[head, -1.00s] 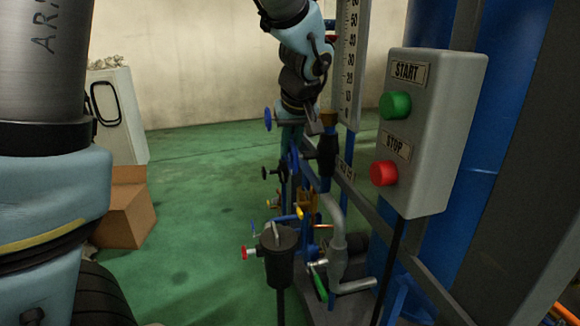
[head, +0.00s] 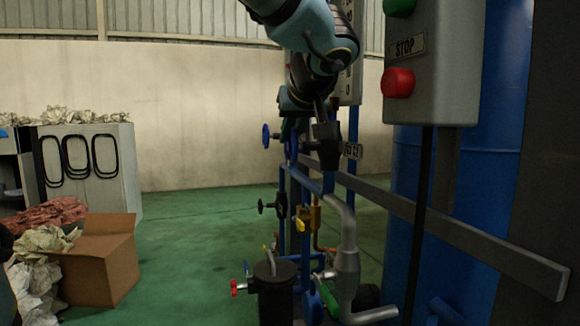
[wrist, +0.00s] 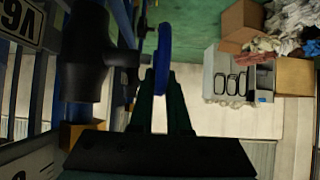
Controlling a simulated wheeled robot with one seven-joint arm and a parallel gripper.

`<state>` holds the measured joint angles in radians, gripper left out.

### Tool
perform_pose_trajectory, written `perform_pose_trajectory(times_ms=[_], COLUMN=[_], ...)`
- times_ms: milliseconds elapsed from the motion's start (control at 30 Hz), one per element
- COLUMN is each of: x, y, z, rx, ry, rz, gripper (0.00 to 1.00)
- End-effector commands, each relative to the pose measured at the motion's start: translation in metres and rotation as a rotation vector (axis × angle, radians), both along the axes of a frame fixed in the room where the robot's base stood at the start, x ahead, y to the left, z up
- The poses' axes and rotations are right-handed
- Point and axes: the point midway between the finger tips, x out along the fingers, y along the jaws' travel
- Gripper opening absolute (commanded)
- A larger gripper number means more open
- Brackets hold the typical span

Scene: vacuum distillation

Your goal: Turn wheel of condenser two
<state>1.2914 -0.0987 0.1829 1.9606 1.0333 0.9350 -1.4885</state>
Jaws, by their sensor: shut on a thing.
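A blue hand wheel (wrist: 163,50) shows nearly edge-on at the tips of my gripper (wrist: 161,80) in the wrist view. The two dark green fingers are shut on its rim. In the head view my gripper (head: 291,125) hangs down from the arm beside the pipe rack, and its tips are partly hidden. A blue wheel (head: 266,136) shows just left of it there; I cannot tell whether this is the gripped one. Nothing readable in the frames marks a wheel as condenser two.
A black wheel (head: 262,207) and a red-handled valve (head: 237,288) sit lower on the rack. A grey control box (head: 434,65) with a red stop button (head: 397,82) stands at right. A cardboard box (head: 103,270) lies at left. Green floor between is clear.

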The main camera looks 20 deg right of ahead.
Motion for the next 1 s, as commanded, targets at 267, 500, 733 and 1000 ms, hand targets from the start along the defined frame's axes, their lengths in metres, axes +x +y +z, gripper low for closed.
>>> perform_pose_trajectory(times_ms=[267,500,733,1000], x=[-0.003,-0.006,-0.009,-0.013], y=[0.001,0.002,0.002,0.003], z=[-0.011,-0.011,-0.012,-0.013], rx=[-0.021,-0.033,-0.046,-0.063], ry=[-0.136,-0.253,-0.364,-0.497], rz=[0.001,0.002,0.003,0.002], gripper=[0.0,0.0,0.0,0.0])
